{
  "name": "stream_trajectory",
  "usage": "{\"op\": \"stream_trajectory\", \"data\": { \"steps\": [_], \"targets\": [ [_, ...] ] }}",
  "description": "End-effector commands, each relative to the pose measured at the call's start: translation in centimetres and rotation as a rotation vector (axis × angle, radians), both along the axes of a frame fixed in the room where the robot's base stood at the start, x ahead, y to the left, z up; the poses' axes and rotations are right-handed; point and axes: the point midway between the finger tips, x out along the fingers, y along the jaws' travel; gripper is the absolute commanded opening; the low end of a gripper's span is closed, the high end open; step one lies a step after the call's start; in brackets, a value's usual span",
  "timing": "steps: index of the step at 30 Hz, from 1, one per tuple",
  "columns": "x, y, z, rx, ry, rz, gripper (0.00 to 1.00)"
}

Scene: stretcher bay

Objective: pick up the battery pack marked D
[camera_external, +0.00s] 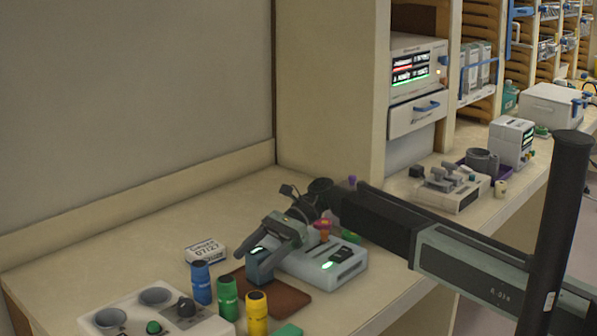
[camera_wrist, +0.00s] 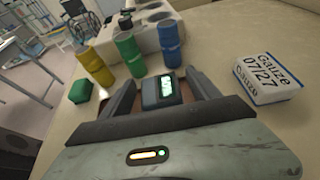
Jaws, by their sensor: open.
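A dark grey-teal battery pack (camera_wrist: 163,92) with a small lit green display stands between the two fingers of my gripper (camera_wrist: 165,82) in the wrist view. Its letter is too small to read. In the external view the pack (camera_external: 261,269) stands on a brown mat (camera_external: 289,298), under and between the fingers of my gripper (camera_external: 262,248). The gripper is open, with one finger on each side of the pack. I cannot tell whether either finger touches it. The pack's near side is hidden by my gripper body in the wrist view.
Blue (camera_external: 201,282), green (camera_external: 228,297) and yellow (camera_external: 257,313) cylinders stand close in front. A gauze box (camera_external: 205,251) lies on the left, a grey device with a lit display (camera_external: 335,262) on the right. A white unit with round wells (camera_external: 130,312) is at the front left.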

Motion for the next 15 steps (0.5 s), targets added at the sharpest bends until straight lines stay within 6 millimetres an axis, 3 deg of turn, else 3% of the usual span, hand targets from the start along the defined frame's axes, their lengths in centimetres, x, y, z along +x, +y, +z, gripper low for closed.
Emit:
{"op": "stream_trajectory", "data": {
  "steps": [3,9,11,15],
  "targets": [
    [-1.11,1.27,-0.97,0.001,-0.001,0.0,0.71],
    [-1.15,1.4,-0.78,0.0,0.0,-0.001,0.71],
    [-1.15,1.4,-0.78,0.0,0.0,-0.001,0.57],
    [-1.14,1.39,-0.79,0.0,0.0,-0.001,0.18]
  ]
}}
